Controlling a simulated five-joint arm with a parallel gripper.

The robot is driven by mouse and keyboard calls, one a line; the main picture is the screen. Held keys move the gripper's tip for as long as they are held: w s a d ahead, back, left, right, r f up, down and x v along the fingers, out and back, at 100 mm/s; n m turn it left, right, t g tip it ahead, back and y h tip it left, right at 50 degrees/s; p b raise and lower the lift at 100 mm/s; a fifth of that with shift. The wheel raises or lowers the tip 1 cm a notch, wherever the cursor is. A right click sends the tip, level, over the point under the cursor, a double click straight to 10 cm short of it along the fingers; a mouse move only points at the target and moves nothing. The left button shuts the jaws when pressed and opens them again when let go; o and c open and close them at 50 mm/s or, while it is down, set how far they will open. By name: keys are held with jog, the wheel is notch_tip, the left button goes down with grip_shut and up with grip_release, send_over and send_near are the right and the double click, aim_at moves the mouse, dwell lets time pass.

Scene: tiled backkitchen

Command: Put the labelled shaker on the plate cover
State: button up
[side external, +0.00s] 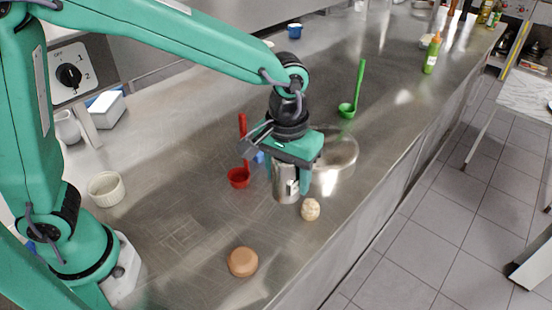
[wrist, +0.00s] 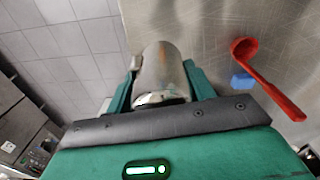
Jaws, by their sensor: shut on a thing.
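The labelled shaker (side external: 286,187) is a shiny metal cylinder with a small pale and dark label. My gripper (side external: 287,184) is shut on it, with one green finger on each side. The shaker is roughly upright; I cannot tell whether its base touches the counter. In the wrist view the shaker (wrist: 163,72) sits between the fingers. The plate cover (side external: 343,153) is a shiny metal dome on the counter, just behind and right of the shaker. My gripper and the shaker hide its left part. It is not seen in the wrist view.
A red ladle (side external: 239,178) and a blue block (side external: 259,157) lie left of my gripper. A speckled ball (side external: 310,209) is close to the shaker, near the counter's front edge. A brown round object (side external: 243,262), a white ramekin (side external: 106,189) and a green ladle (side external: 348,108) stand farther off.

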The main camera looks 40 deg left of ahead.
jog(key=w+r, duration=0.3)
jog(key=w, duration=0.9)
jog(key=shift+a, duration=0.4)
jog(key=shift+w, duration=0.15)
jog(key=w+a+f, duration=0.4)
jog(key=w+a, duration=0.1)
jog(key=w+a+f, duration=0.3)
jog(key=shift+a, duration=0.25)
jog(key=shift+f, duration=2)
jog(key=shift+f, duration=0.15)
jog(key=o, duration=1)
jog(key=shift+o, duration=0.2)
